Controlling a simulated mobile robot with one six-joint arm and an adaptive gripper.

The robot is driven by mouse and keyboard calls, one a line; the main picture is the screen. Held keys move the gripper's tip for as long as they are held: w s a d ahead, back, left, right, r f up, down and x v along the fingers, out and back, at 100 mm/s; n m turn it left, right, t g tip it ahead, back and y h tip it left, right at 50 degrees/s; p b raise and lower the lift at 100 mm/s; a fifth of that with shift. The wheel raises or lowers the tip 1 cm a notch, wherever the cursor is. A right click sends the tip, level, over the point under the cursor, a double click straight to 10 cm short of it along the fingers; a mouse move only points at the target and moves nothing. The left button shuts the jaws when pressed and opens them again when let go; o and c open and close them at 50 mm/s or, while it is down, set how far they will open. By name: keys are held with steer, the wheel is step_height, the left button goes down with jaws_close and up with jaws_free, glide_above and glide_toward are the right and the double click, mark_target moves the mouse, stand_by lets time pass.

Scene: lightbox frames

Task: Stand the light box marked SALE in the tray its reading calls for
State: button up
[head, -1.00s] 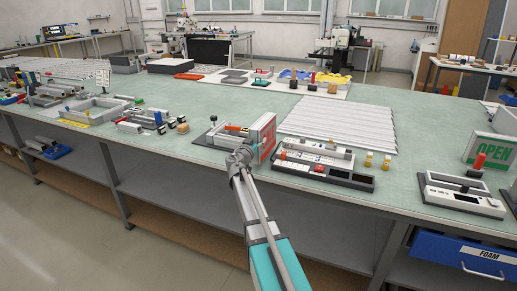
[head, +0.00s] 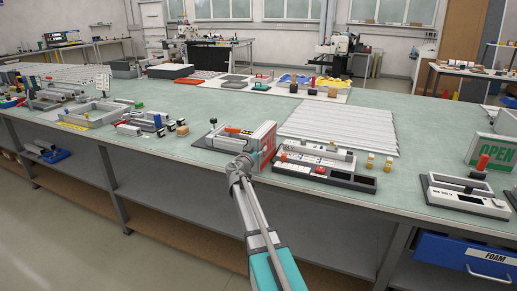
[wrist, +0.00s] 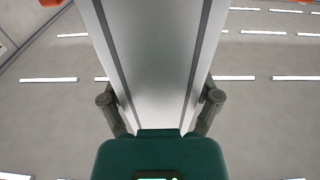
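A light box with a silver frame and a red-marked face (head: 263,150) is upright at the near middle of the bench in the head view; its lettering is too small to read. My gripper (head: 242,162) is at its near side, mostly hidden by my wrist. In the wrist view the silver frame (wrist: 155,60) lies between the two fingers of my gripper (wrist: 158,98), which appear shut on it. Whether its bottom touches anything is hidden. A grey tray (head: 68,122) is on the left; flat trays (head: 236,79) and a black one (head: 170,70) are farther back.
A device with a red button and dark panels (head: 345,179) is just right of the box. A dark-based fixture (head: 205,142) is just left. White slats (head: 340,128) lie behind. A green OPEN sign (head: 492,151) stands far right. Bare bench shows between the box and back trays.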

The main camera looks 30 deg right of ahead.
steer(key=shift+o, duration=0.5)
steer(key=shift+r, duration=0.1)
steer(key=v, duration=1.2)
steer(key=shift+b, duration=0.35)
